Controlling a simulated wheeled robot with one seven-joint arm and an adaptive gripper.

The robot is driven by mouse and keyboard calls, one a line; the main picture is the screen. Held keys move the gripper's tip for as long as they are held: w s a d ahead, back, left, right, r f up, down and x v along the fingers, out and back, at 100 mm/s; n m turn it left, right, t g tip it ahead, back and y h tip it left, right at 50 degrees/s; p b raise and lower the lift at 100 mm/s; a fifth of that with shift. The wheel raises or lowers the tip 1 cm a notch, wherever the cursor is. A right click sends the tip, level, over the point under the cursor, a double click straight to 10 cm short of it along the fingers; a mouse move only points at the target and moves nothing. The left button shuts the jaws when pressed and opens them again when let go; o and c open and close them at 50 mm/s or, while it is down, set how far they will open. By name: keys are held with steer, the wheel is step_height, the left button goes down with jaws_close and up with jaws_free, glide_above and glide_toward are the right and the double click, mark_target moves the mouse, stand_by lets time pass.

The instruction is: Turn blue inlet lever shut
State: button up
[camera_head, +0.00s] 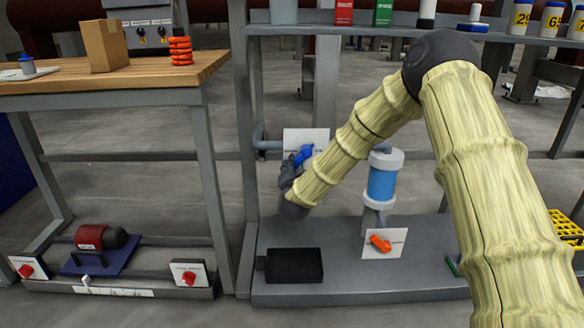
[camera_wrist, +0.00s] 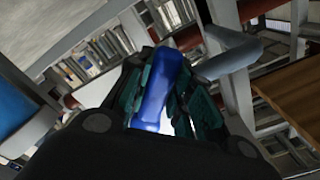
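The blue inlet lever (camera_head: 303,155) sits in front of a white label plate (camera_head: 307,137) on the pipe behind the low platform. In the wrist view the blue lever (camera_wrist: 158,90) fills the narrow space between my two dark green fingers. In the wrist view my gripper (camera_wrist: 166,82) looks closed on the lever, with a finger along each side. Full contact on the right finger is hard to see.
A blue and white filter housing (camera_head: 382,182) stands right of my forearm. An orange lever (camera_head: 380,243) on a white plate and a black tray (camera_head: 294,265) are at the platform's front. A workbench (camera_head: 100,85) stands left, and a shelf with containers (camera_head: 345,27) runs above.

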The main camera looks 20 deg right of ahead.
jaws_close()
